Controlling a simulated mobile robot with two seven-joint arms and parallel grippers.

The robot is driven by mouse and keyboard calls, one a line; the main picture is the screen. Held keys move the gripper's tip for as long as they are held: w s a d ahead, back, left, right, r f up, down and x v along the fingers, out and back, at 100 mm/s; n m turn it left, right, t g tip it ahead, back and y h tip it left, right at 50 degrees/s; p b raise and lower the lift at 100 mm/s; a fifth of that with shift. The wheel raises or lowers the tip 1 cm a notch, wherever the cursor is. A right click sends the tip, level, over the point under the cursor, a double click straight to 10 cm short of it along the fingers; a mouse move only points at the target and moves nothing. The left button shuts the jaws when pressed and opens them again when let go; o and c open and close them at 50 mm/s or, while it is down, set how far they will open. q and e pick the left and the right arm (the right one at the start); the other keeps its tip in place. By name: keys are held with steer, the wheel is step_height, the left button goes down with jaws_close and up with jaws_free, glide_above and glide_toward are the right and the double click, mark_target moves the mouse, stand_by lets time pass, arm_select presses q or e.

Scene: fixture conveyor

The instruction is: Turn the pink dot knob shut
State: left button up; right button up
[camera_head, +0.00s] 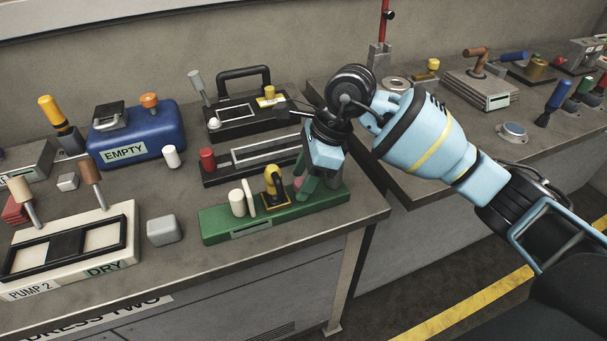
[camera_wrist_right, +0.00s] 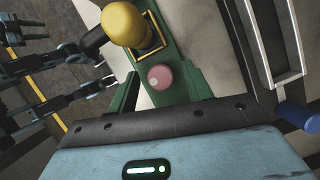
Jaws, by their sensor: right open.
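The pink round knob (camera_wrist_right: 160,77) has a small pale dot on its face and shows between my right gripper's two green fingers in the right wrist view. In the head view only a sliver of the knob (camera_head: 299,183) shows, the rest hidden by the gripper. The knob sits on a green fixture (camera_head: 222,221) at the table's front edge. My right gripper (camera_head: 308,186) is open and points down around the knob; I cannot tell whether a finger touches it. My left gripper does not show in the head view.
On the green fixture, a yellow knob (camera_head: 273,181) and white posts (camera_head: 237,202) stand beside the gripper. A black tray fixture (camera_head: 222,176) with a red knob (camera_head: 207,159) lies behind. A grey block (camera_head: 164,230) is at left. A gap separates the right-hand table.

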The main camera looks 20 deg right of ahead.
steer(key=c, duration=1)
